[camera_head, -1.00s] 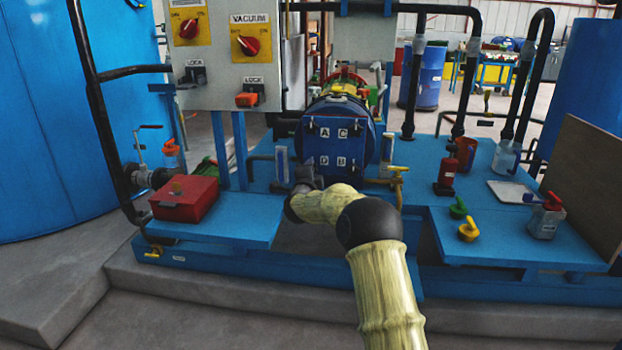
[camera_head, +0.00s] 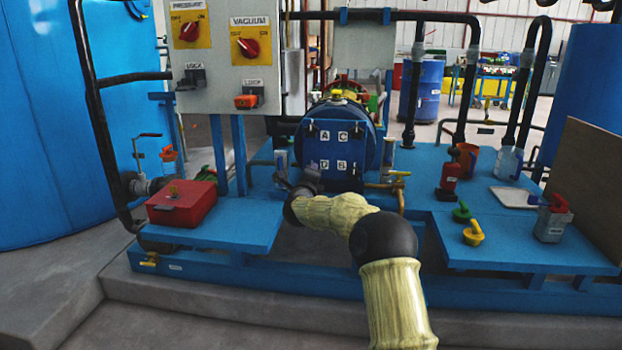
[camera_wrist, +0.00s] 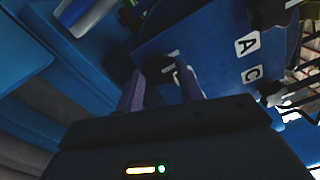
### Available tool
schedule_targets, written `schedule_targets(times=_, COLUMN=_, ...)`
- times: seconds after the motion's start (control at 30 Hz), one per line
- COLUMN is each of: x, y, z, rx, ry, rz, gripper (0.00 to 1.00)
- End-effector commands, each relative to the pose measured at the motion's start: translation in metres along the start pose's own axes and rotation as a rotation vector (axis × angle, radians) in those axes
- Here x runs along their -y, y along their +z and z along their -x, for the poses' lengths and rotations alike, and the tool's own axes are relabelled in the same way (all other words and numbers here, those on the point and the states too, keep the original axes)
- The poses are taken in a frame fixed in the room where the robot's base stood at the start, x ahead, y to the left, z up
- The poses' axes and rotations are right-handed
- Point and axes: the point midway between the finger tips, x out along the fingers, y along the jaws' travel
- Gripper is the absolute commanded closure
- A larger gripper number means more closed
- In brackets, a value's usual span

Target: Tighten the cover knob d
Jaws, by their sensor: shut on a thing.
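My gripper (camera_head: 306,180) is at the cover's lower left corner, beside the D label. In the wrist view, the cover (camera_wrist: 212,50) fills the upper middle. The dark knob d (camera_wrist: 157,68) sits between the two fingers of my gripper (camera_wrist: 158,85), which are shut on it. One finger partly hides a white label next to the knob. In the head view my wrist hides the knob.
A red box (camera_head: 181,203) stands on the blue bench at left. A control panel (camera_head: 222,50) hangs behind it. A brass valve (camera_head: 392,180) is close to the right of my arm. A red bottle (camera_head: 449,177) and a grey container (camera_head: 551,219) stand further right.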

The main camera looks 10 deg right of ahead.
Motion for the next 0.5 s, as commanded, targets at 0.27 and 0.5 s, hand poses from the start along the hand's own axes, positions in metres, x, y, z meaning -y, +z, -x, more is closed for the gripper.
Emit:
schedule_targets(times=0.27, x=-0.0032, y=-0.0012, z=0.0001, rx=-0.002, ry=0.006, rz=0.001, gripper=0.53)
schedule_targets(times=0.5, x=-0.0016, y=-0.0007, z=0.0, rx=-0.001, ry=0.003, rz=0.001, gripper=0.41)
